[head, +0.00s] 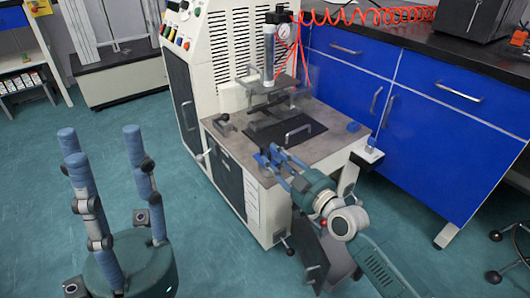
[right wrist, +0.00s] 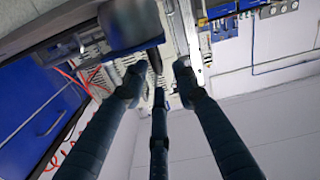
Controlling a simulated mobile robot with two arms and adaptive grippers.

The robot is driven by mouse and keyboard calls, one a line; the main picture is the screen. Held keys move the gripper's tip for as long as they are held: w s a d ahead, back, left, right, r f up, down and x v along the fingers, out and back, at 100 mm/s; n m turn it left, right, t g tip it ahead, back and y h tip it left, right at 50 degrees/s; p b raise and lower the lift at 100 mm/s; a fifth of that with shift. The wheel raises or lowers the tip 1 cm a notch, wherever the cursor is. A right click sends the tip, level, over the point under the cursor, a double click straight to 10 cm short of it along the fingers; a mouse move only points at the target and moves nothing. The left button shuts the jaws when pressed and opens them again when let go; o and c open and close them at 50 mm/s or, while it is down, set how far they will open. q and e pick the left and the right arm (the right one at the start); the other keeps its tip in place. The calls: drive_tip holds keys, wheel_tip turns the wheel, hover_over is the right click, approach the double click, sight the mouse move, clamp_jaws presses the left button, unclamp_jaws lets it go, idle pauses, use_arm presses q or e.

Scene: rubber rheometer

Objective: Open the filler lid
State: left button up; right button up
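A dark flat plate (head: 270,126) with a raised grey bar handle (head: 298,134) lies on the grey top of the machine in the head view; it looks like the filler lid and lies flat. My right gripper (head: 270,156) is at the front edge of that top, just in front of the handle and apart from it. Its fingers are spread and empty, as the right wrist view (right wrist: 160,75) also shows. My left gripper (head: 102,145) is far left of the machine, fingers pointing up, spread and empty. I cannot pick out the lid in the right wrist view.
A vertical press column (head: 268,55) with a gauge stands behind the plate. Blue cabinets (head: 440,125) with a black counter stand on the right. Open floor (head: 200,240) lies between my left gripper and the machine.

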sight(269, 153)
drive_tip(key=b+x, duration=0.1)
drive_tip(key=x, duration=0.4)
drive_tip(key=shift+w, duration=0.1)
clamp_jaws()
